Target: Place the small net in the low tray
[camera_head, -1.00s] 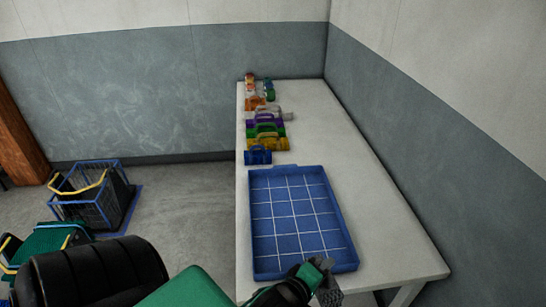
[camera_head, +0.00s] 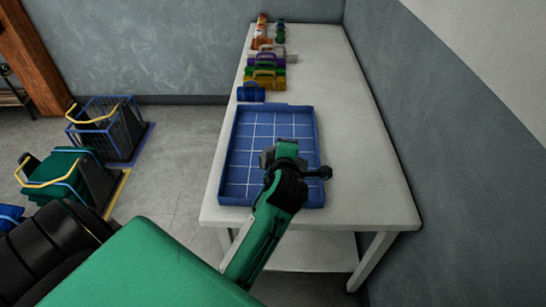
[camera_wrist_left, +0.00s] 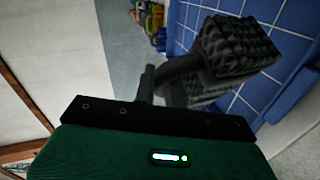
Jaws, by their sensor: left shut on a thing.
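The low tray (camera_head: 317,135) is blue with a white grid floor, on the near part of the white table. Its blue wall also shows in the left wrist view (camera_wrist_left: 296,92). My left gripper (camera_head: 283,157) is over the near half of the tray. It is shut on the small net (camera_wrist_left: 237,45), a dark grey mesh bundle seen beyond the fingers in the left wrist view. In the head view only a grey bit of the net (camera_head: 267,158) shows beside the gripper. I cannot tell whether the net touches the tray floor. My right gripper is out of view.
The table (camera_head: 365,150) is clear right of the tray, up to the wall.

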